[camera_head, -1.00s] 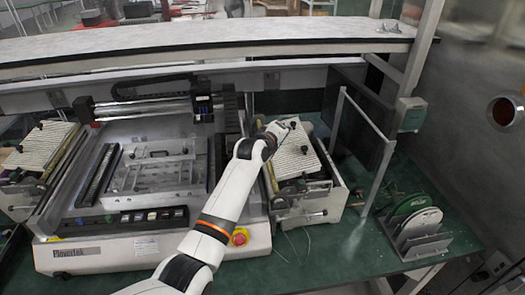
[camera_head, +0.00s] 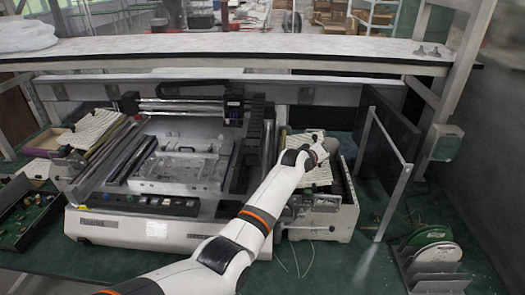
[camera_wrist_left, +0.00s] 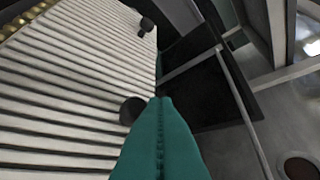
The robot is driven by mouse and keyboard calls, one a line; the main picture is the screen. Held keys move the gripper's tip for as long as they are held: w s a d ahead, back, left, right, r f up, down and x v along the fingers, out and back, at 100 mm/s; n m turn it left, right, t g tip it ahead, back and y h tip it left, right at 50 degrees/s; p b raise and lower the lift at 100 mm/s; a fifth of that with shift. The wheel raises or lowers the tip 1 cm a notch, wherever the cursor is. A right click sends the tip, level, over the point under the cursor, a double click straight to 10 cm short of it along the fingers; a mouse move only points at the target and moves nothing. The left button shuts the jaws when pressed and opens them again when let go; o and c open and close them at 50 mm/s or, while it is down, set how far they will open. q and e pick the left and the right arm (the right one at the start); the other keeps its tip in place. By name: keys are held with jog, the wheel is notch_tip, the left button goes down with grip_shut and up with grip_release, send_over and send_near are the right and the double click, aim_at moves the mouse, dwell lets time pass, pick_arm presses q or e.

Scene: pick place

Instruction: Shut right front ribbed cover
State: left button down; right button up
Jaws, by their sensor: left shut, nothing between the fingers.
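The right ribbed cover (camera_head: 318,176) is a pale panel with parallel ribs, on the box unit (camera_head: 325,217) at the machine's right side. It looks raised at a slant, but my arm hides part of it, so I cannot tell its exact angle. In the left wrist view the ribbed cover (camera_wrist_left: 60,90) fills the left half, with black knobs (camera_wrist_left: 132,110) on it. My left gripper (camera_head: 328,147) is over the cover's right side. Its green fingers (camera_wrist_left: 160,140) are shut and empty, close beside the near knob; contact is unclear. My right gripper is out of view.
The machine (camera_head: 120,225) stands left of the box unit, with another ribbed cover (camera_head: 95,130) at its far left. A metal frame (camera_head: 390,185) stands to the right. A reel rack (camera_head: 435,262) is at the front right. A shelf (camera_head: 240,48) spans above.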

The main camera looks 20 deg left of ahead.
pick_arm(q)
jog(key=shift+w+d, duration=0.1)
jog(key=shift+d, duration=0.05)
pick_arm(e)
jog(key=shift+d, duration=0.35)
